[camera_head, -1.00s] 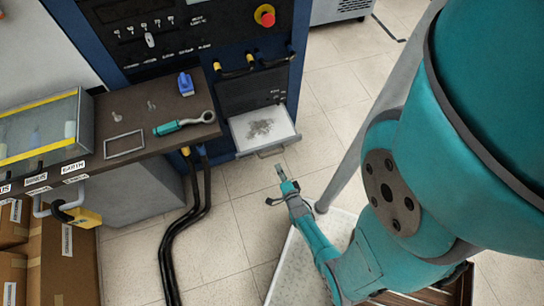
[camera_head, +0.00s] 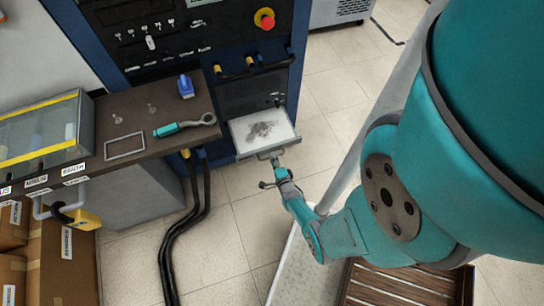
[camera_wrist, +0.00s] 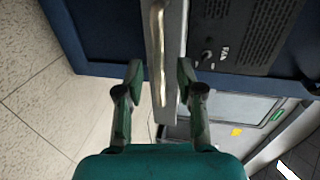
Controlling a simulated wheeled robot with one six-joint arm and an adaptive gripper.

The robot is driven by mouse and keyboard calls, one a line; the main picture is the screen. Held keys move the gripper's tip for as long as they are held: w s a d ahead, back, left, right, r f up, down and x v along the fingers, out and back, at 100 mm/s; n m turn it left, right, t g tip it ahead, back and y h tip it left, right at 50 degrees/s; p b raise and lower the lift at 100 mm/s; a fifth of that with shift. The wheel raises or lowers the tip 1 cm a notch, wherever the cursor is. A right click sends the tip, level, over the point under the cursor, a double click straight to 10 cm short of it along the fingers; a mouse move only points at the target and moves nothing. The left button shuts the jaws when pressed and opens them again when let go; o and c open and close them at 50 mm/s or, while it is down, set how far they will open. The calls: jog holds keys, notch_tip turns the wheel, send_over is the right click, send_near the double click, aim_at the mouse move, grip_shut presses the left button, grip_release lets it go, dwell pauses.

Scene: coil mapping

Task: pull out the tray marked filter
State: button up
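The tray (camera_head: 258,126) is a pale, shallow drawer with grey dust on its bottom. It sticks out of the low front of the blue cabinet in the head view; I cannot read its mark. My gripper (camera_head: 275,163) is at the tray's front edge. In the wrist view, the tray's grey front with its bar handle (camera_wrist: 160,60) runs between the two fingers of my gripper (camera_wrist: 160,75). The fingers are apart, one on each side of it, and look open. Whether either finger touches the handle is hard to tell.
A brown bench (camera_head: 200,103) with a teal-handled ring tool (camera_head: 185,125) stands left of the tray. Black cables (camera_head: 190,220) hang to the floor below it. A slatted wooden pallet (camera_head: 400,285) lies at the lower right. The tiled floor right of the tray is clear.

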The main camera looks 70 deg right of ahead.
jog(key=shift+x, duration=1.25)
grip_shut()
